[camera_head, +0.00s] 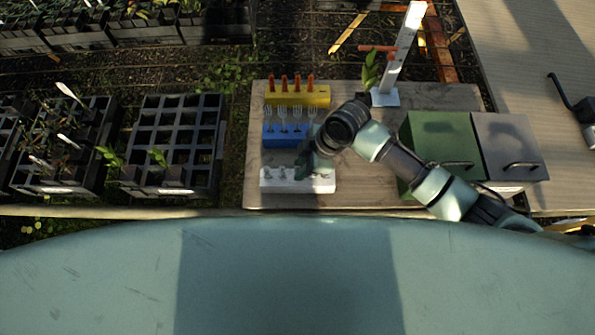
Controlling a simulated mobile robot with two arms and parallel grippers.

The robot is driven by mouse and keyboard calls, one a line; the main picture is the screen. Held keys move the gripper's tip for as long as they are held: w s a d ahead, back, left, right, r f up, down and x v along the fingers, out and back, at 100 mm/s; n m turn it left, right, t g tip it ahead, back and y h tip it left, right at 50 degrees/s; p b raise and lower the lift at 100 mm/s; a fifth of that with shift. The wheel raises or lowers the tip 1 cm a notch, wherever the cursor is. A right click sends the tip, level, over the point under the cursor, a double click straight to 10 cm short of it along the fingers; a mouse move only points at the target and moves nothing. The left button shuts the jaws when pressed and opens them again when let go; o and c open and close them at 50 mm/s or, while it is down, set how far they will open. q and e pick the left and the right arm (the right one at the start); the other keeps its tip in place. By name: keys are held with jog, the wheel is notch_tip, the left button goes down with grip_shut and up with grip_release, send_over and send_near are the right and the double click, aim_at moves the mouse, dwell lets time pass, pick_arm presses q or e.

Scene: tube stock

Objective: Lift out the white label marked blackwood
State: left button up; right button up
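Several white labels stand in the dark tray of plants at the left: one (70,94) leans at the back, one (68,141) is in the middle, and one (41,162) is nearer the front. Any writing on them is too small to read, so I cannot tell which says blackwood. My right gripper (304,160) is over the table, low by the blue block (268,136) and the white block (325,183). Its fingers are dark and partly hidden by the wrist, so their opening does not show. My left gripper is not in view.
A yellow block (320,97) holds orange-handled tools. Forks stand in the blue block. A nearly empty cell tray (218,140) is left of the table. A white post (403,45) on a base, a green box (430,130) and a grey box (510,140) stand right.

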jog(key=shift+x, duration=0.95)
grip_shut()
jog(key=shift+r, duration=0.15)
